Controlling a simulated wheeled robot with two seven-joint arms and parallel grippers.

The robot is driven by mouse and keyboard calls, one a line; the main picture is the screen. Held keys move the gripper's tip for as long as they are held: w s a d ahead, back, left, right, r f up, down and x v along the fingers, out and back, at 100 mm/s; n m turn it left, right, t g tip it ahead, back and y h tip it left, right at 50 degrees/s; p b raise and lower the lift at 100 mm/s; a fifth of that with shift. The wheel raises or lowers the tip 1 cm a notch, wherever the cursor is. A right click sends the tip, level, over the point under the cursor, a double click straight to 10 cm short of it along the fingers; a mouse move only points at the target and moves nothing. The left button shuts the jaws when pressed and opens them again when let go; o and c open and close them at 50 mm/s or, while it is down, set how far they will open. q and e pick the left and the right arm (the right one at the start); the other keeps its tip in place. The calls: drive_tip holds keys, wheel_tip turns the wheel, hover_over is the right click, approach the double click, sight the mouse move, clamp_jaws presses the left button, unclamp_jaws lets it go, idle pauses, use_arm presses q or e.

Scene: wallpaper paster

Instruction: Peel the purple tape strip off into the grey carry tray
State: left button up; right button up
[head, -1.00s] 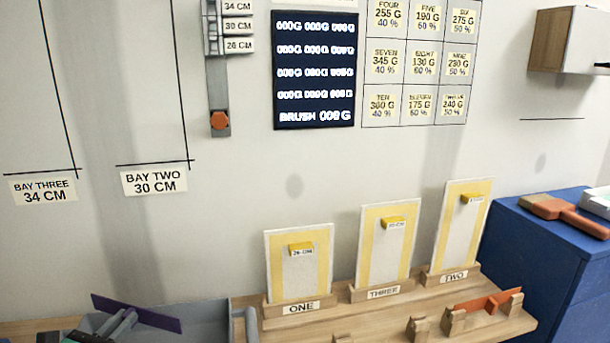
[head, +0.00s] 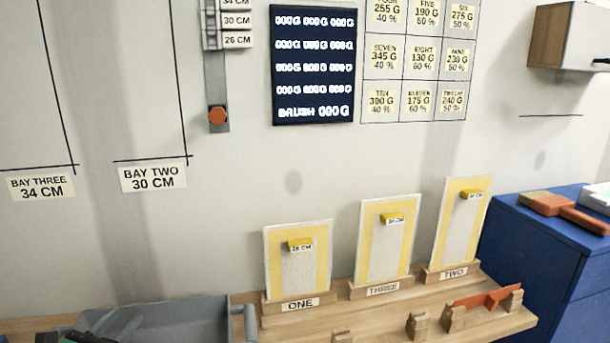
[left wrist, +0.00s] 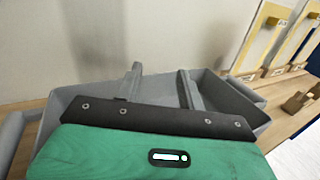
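The grey carry tray (head: 195,312) stands on the bench at the bottom left of the head view and is cut off by the lower edge. My left gripper (head: 112,318) is at the tray's left part, low in the head view. In the left wrist view the tray (left wrist: 232,98) lies beneath and around the left gripper (left wrist: 160,75). Its two grey fingers are apart with nothing visible between them. The purple tape strip does not show in either current view; the tray floor is largely hidden by my gripper and wrist. My right gripper is not in view.
Sample boards ONE (head: 297,262), THREE (head: 387,240) and TWO (head: 457,228) stand in wooden bases right of the tray. An orange piece (head: 484,300) rests in wooden holders at the front right. A blue cabinet (head: 545,250) stands at the far right.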

use_arm(q)
drive_tip(key=shift+s, duration=0.1)
